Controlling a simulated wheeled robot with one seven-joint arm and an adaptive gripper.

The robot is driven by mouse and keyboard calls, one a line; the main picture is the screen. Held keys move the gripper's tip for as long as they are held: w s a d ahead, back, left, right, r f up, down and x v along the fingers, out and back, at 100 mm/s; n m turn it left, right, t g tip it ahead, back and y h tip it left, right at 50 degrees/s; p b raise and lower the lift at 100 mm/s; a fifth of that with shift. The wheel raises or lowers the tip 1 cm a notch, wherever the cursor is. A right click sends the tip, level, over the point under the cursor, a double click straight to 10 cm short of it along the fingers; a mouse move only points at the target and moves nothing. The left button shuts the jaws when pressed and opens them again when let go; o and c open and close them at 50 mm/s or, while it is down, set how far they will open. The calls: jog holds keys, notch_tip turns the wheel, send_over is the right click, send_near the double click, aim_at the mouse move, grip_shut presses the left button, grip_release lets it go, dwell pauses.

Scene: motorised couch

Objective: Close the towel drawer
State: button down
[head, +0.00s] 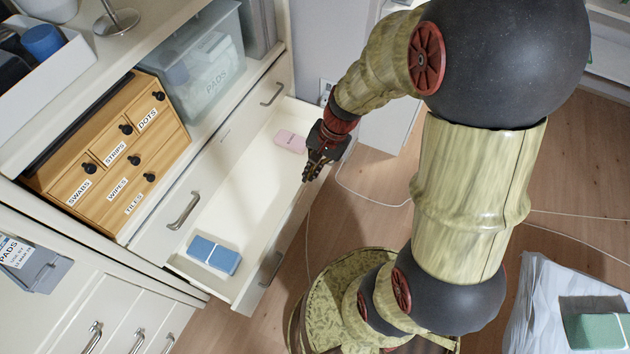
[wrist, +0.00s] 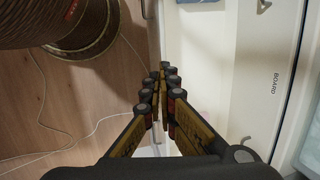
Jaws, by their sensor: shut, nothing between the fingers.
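The open white drawer (head: 236,200) stands pulled out from the white cabinet. A blue folded towel (head: 214,255) lies at its near end and a pink folded item (head: 291,141) at its far end. My gripper (head: 311,172) is shut and empty, at the far part of the drawer's front panel. In the wrist view my gripper (wrist: 160,85) points along a white edge, with the floor to the left and a pale interior to the right. I cannot tell whether the fingers touch the panel.
A wooden box of small labelled drawers (head: 118,150) and a clear PADS bin (head: 206,70) stand on the cabinet. A green towel (head: 598,331) lies on a white surface at lower right. Thin cables (head: 375,199) cross the wooden floor.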

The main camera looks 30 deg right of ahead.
jog(key=w+d+f+m+h+p, duration=0.1)
jog(key=w+d+f+m, duration=0.1)
jog(key=d+f+m, duration=0.3)
jog(key=w+d+f+m+t+p, duration=0.1)
jog(key=w+d+f+m, duration=0.1)
jog(key=f+m, duration=0.55)
jog(key=w+d+f+m+h+p, duration=0.1)
jog(key=d+f+m, duration=0.3)
jog(key=f+m, duration=0.25)
jog(key=w+a+f+b, duration=0.2)
jog(key=f, duration=0.3)
jog(key=w+a+f+n+b, duration=0.1)
jog(key=w+a+f+b, duration=0.1)
jog(key=w+f+b, duration=0.1)
jog(key=shift+b+x, duration=0.35)
jog(key=shift+x, duration=0.6)
jog(key=shift+w, duration=0.15)
